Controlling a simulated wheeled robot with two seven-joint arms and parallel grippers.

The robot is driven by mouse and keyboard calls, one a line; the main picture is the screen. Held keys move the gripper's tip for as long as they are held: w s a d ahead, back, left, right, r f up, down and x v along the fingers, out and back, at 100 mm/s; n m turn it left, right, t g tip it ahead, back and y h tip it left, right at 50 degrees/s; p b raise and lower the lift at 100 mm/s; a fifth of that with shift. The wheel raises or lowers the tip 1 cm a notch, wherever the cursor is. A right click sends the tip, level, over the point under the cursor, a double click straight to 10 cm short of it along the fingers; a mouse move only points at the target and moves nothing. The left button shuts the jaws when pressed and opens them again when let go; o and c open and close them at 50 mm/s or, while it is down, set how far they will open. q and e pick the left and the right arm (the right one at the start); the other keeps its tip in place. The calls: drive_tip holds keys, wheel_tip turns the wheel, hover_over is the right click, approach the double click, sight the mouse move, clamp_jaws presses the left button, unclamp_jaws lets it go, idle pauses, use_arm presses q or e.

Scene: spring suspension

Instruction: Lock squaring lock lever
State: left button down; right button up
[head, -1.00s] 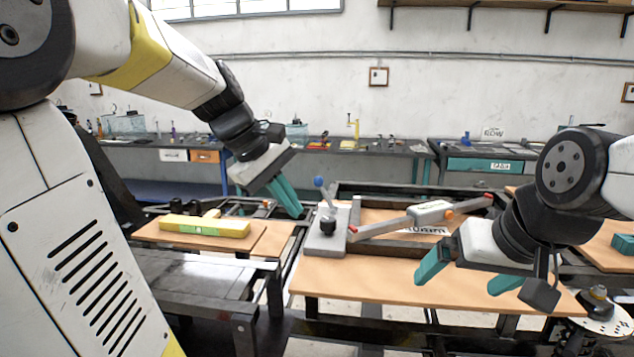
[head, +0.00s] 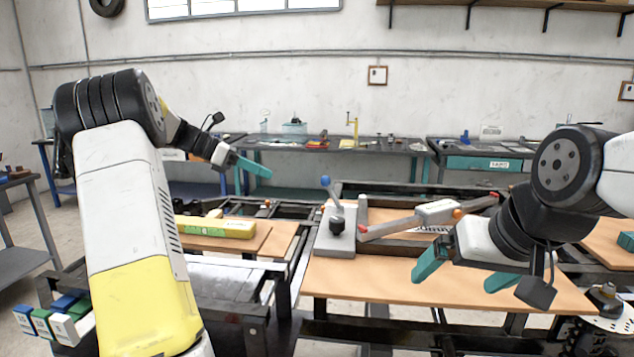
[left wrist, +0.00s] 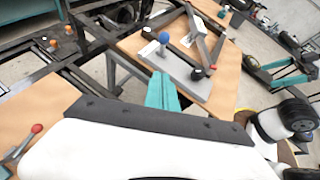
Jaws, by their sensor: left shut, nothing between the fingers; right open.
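The lock lever (head: 331,192) has a blue ball knob and stands on a grey block (head: 335,243) at the left end of the wooden bench top. In the left wrist view the lever's blue knob (left wrist: 164,38) shows just beyond my fingertips, above the grey plate (left wrist: 180,70). My left gripper (head: 268,172) is shut and empty, in the air to the left of the lever and apart from it. My right gripper (head: 458,281) is open and empty over the bench's front right part. A grey bar with red tips (head: 430,214) lies beside the block.
A yellow level-like box (head: 215,228) lies on the left wooden board. The front of the wooden bench top (head: 400,275) is clear. Blue, green and white blocks (head: 55,322) are at the lower left. A back workbench (head: 330,150) holds small tools.

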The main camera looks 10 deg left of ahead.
idle(0.3)
use_arm(q)
approach(332, 195)
drive_tip(key=w+d, duration=0.1)
drive_tip(key=shift+w+d+f, duration=0.25)
drive_tip(key=shift+w+d, duration=0.2)
drive_tip(key=shift+w, duration=0.05)
drive_tip(key=shift+d+r, duration=0.1)
drive_tip(key=shift+r, duration=0.05)
idle(0.3)
